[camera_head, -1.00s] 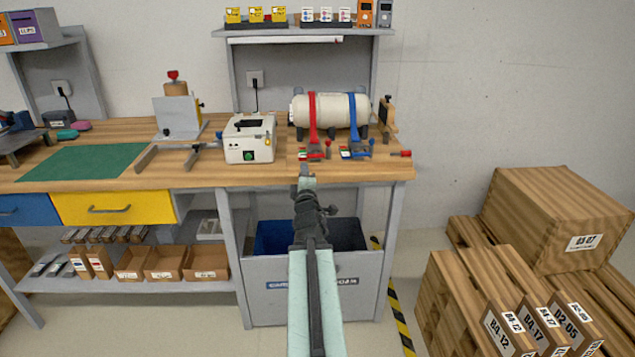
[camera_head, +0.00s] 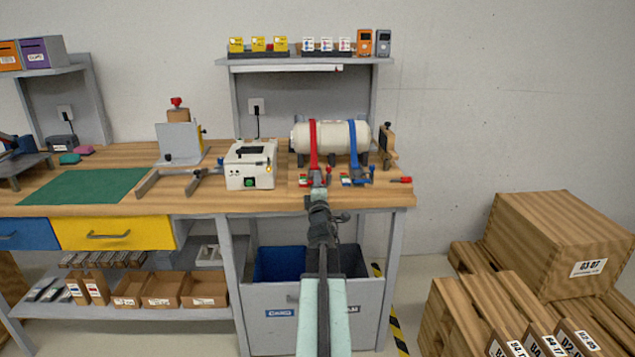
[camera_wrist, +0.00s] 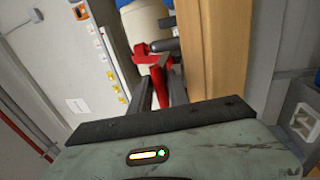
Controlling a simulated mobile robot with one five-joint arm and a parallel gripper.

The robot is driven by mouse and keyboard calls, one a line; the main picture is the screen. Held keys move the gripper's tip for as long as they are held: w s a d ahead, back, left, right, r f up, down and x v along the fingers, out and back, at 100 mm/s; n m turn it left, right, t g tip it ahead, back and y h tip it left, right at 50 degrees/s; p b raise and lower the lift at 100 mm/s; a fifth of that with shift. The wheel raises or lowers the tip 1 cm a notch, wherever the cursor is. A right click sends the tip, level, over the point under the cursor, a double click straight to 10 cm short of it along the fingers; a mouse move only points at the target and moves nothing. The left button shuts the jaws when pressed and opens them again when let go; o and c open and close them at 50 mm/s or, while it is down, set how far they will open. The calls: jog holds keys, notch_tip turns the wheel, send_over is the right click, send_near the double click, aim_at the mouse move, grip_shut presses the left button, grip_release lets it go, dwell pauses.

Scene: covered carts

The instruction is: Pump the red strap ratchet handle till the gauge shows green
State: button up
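The red strap (camera_head: 314,145) runs over a cream cylinder (camera_head: 337,137) on the bench. Its red ratchet (camera_head: 317,178) sits at the strap's lower front end. A small coloured gauge (camera_head: 305,180) lies just left of it, too small to read. My gripper (camera_head: 318,190) is at the bench's front edge, right by the ratchet and partly covering it. In the wrist view, the red handle (camera_wrist: 160,80) shows between my two dark fingers, which stand apart. Whether they touch it I cannot tell.
A blue strap (camera_head: 353,145) with its own blue ratchet (camera_head: 357,177) stands close on the right. A white box (camera_head: 249,166) with a green button is on the left. A wooden post (camera_head: 387,147) stands right of the cylinder. Crates (camera_head: 556,237) fill the floor at right.

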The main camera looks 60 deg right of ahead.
grip_shut()
dwell(1.3)
